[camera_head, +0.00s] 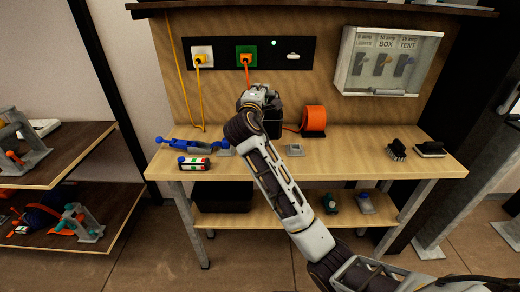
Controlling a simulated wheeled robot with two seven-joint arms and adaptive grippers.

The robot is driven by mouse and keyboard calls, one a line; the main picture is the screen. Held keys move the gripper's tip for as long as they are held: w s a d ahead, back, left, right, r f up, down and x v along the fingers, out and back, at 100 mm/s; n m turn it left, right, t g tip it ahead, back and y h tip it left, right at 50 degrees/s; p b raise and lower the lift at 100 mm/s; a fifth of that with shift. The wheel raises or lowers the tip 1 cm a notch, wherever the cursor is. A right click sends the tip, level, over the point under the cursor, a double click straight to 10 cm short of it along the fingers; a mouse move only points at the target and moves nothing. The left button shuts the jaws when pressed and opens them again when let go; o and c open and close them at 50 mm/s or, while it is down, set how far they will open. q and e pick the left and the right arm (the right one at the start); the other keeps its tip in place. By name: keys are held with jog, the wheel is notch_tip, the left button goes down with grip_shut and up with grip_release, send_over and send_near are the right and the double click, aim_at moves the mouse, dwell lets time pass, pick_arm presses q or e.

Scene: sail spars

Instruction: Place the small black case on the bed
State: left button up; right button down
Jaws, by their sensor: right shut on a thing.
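My right gripper (258,97) is at the back of the wooden workbench, at the far end of my arm. It is shut on a dark box-like thing (273,123), which looks like the small black case. My wrist and forearm hide most of it, and I cannot tell whether it touches the bench top. No bed shows in the head view. My left gripper is not in view.
A switch box (387,61) hangs behind. Shelves (70,152) stand left. The bench's front right is clear.

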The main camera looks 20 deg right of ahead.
aim_at(272, 120)
jog(key=shift+a+r, duration=0.1)
jog(key=shift+f, duration=0.5)
notch_tip(272, 120, down, 4)
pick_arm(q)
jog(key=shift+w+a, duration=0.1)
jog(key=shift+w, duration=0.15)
pick_arm(e)
jog(key=shift+f, duration=0.55)
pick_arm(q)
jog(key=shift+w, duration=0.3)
pick_arm(e)
jog(key=shift+f, duration=0.1)
jog(key=shift+f+b, duration=0.35)
jog(key=shift+f, duration=1.3)
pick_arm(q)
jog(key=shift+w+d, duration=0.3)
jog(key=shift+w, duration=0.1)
pick_arm(e)
jog(key=shift+f, duration=0.15)
